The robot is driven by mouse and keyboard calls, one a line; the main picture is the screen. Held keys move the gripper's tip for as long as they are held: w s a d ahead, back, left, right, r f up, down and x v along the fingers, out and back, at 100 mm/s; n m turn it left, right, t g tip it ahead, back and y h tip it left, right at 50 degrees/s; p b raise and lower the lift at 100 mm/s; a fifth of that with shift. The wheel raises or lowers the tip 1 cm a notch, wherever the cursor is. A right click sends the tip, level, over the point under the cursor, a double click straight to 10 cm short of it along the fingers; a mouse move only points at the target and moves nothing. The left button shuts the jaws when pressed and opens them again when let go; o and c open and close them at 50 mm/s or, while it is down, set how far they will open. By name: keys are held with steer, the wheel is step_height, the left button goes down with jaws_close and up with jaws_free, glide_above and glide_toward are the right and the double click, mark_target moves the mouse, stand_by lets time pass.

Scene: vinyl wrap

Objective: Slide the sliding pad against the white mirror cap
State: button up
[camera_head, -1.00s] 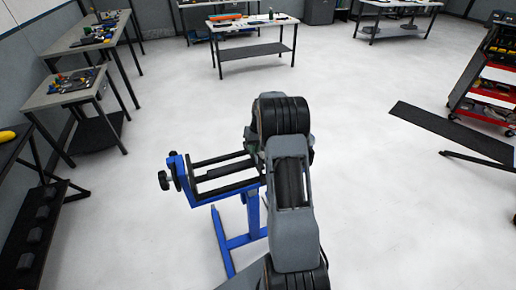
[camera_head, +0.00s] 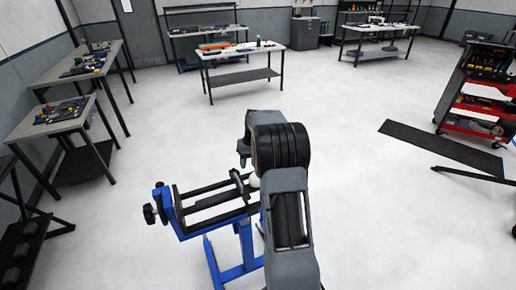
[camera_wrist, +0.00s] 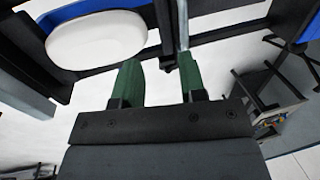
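The white mirror cap (camera_wrist: 97,38) is a smooth oval at the upper left of the wrist view, set against blue and black parts of the stand. In the head view a small bit of the white cap (camera_head: 254,181) shows beside my arm, at the right end of the stand's bars. My gripper (camera_wrist: 160,80) has two green fingers set apart, with nothing visible held between them. It is beside the cap and apart from it in the picture. I cannot make out the sliding pad in either view.
The blue stand (camera_head: 240,266) with black bars (camera_head: 213,203) is in front of me, partly hidden by my arm. Workbenches (camera_head: 245,55) stand at the back and left. A red tool cart (camera_head: 490,95) and a dark sloping board (camera_head: 440,145) are at the right. Open floor surrounds the stand.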

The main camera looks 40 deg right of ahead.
step_height(320, 180, up, 8)
steer(key=d, duration=0.2)
steer(key=shift+s+b, duration=0.2)
steer(key=shift+b, duration=0.1)
